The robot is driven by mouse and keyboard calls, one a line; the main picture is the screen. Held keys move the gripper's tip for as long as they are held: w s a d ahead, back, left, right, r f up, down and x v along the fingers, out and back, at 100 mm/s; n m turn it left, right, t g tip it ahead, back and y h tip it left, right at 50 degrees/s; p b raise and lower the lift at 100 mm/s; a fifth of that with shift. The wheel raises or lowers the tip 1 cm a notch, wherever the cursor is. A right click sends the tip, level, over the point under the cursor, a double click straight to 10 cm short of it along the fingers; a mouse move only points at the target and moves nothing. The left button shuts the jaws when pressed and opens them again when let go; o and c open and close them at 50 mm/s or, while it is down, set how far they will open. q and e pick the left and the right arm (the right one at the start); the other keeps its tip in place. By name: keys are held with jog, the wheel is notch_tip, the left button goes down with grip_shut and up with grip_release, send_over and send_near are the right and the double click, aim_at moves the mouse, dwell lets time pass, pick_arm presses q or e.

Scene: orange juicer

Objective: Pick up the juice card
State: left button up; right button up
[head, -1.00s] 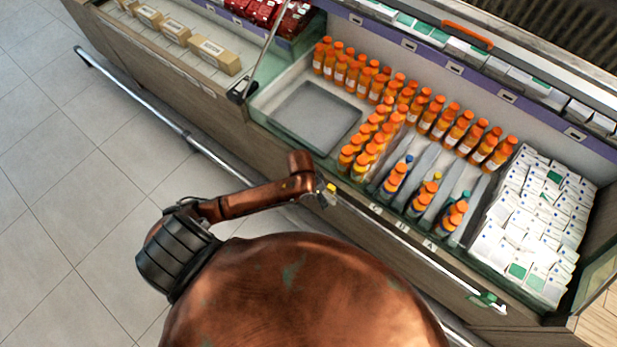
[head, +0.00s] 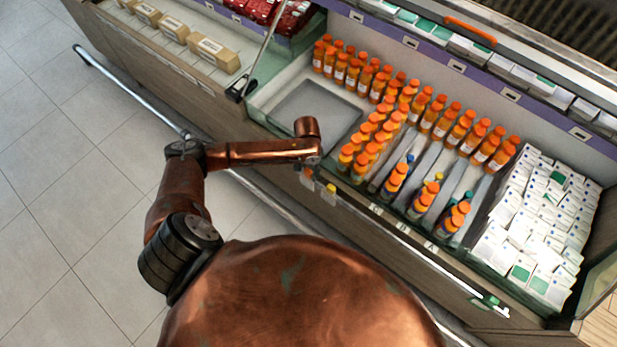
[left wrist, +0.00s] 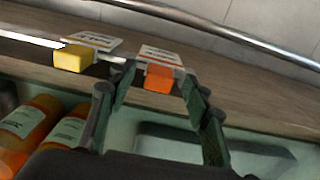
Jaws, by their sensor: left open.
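Two small cards stand on the cooler's front ledge, each a white printed label with a coloured block. The orange-block card (left wrist: 158,78) lies between the fingertips of my left gripper (left wrist: 159,84) in the left wrist view. The yellow-block card (left wrist: 73,57) stands to its left. In the head view, the yellow block (head: 331,188) and the orange block (head: 308,172) show beside my left gripper (head: 314,164), whose fingers are mostly hidden there. My left gripper is open, and I see no firm contact with the orange-block card. The label print is too blurred to read. My right gripper is out of view.
Rows of orange juice bottles (head: 440,122) fill the cooler behind the ledge. A grey tray (head: 312,110) beside them is empty. White cartons (head: 540,225) lie at the right. A metal rail (head: 130,98) runs along the cooler's front. The floor at left is clear.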

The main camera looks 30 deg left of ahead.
aim_at(308, 178)
pick_arm(q)
notch_tip(308, 178, down, 2)
jog(key=shift+f, duration=0.25)
jog(key=shift+r, duration=0.1)
jog(key=shift+c, duration=0.4)
jog(key=c, duration=1.1)
